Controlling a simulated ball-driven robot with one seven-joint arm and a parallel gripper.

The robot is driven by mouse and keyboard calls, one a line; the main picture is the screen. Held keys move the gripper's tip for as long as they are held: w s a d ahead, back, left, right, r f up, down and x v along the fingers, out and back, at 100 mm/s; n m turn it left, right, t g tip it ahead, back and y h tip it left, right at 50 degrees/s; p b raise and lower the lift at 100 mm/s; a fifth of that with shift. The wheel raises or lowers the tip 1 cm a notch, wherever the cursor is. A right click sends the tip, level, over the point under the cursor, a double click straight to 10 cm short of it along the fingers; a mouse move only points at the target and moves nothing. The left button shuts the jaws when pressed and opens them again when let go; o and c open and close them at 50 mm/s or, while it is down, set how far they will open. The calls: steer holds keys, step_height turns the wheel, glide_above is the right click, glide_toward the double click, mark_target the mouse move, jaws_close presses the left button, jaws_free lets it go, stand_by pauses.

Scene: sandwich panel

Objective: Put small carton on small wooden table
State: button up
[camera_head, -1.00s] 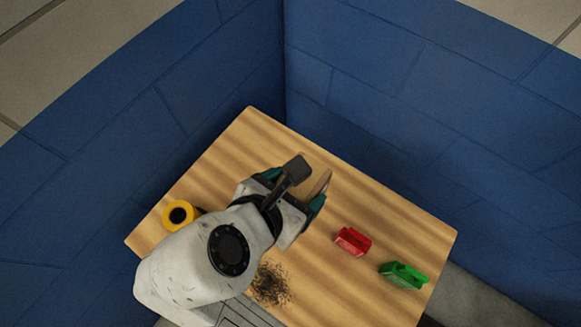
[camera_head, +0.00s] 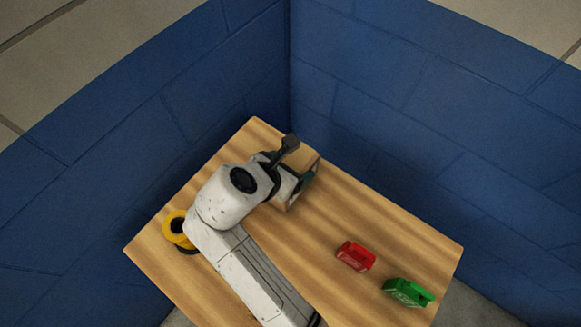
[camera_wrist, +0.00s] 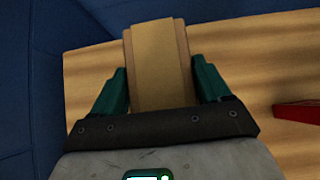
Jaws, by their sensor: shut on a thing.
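The small carton (camera_wrist: 157,60) is a tan block with a lighter band. In the wrist view it stands between the two teal fingers of my gripper (camera_wrist: 162,84), which is shut on it. In the head view my gripper (camera_head: 291,176) is over the far part of the small wooden table (camera_head: 350,215), near its back corner. The arm hides most of the carton there. I cannot tell whether the carton touches the table top or hangs just above it.
A red object (camera_head: 355,256) and a green object (camera_head: 408,292) are on the table's right part. A yellow ring-shaped object (camera_head: 176,229) is at the left edge, partly behind my arm. Blue walls (camera_head: 400,100) stand behind the table. The table's middle right is clear.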

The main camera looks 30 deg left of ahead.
steer(key=shift+f, duration=0.5)
steer(key=shift+f, duration=0.1)
steer(key=o, duration=1.2)
steer(key=v, duration=1.2)
steer(key=shift+p, duration=0.35)
